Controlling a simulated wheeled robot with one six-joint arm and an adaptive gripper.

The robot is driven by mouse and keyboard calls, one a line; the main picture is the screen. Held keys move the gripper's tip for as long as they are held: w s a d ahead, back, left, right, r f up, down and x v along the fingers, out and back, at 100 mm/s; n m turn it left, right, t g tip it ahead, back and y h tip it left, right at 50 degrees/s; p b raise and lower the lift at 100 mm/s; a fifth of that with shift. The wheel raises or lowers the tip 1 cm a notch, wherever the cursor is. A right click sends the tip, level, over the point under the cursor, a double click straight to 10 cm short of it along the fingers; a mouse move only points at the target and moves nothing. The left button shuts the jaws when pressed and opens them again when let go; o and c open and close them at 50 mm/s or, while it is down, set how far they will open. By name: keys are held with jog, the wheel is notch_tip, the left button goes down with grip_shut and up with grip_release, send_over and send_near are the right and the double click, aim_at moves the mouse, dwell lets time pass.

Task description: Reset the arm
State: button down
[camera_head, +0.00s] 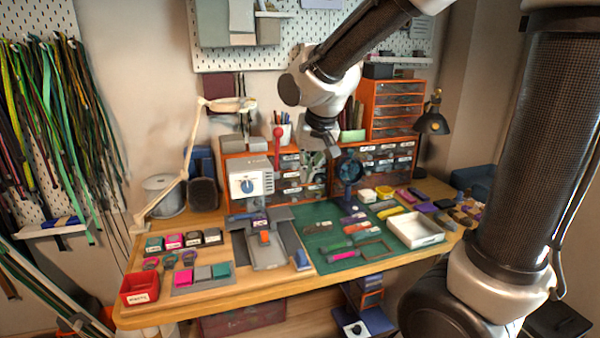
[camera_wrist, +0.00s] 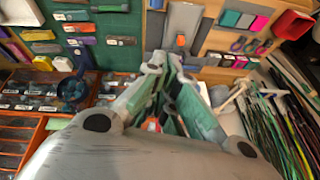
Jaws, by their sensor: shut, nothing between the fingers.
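My arm reaches in from the upper right in the head view. My gripper (camera_head: 327,148) hangs in the air above the back of the workbench (camera_head: 205,285), in front of the orange drawer units. Its fingers are small and partly dark in that view. In the wrist view my gripper (camera_wrist: 164,66) points toward the bench, which appears upside down. The fingers come close together at their tips, shut with nothing held. The tips look clear of everything on the bench.
A press-like machine (camera_head: 248,184) with a red-knobbed lever stands left of my gripper. A green mat (camera_head: 330,222) bears a white tray (camera_head: 416,230) and small parts. Cords (camera_head: 70,110) hang at left; a black lamp (camera_head: 432,122) stands right.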

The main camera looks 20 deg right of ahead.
jog(key=shift+s+r, duration=0.35)
jog(key=shift+s, duration=0.3)
jog(key=s+d+r+n, duration=0.1)
jog(key=s+d, duration=0.5)
jog(key=s, duration=0.4)
jog(key=s+d+r+n, duration=0.1)
jog(key=s+d+r, duration=0.1)
jog(key=s+d, duration=0.5)
jog(key=s, duration=0.3)
jog(key=shift+d+h, duration=0.25)
jog(key=shift+h, duration=0.05)
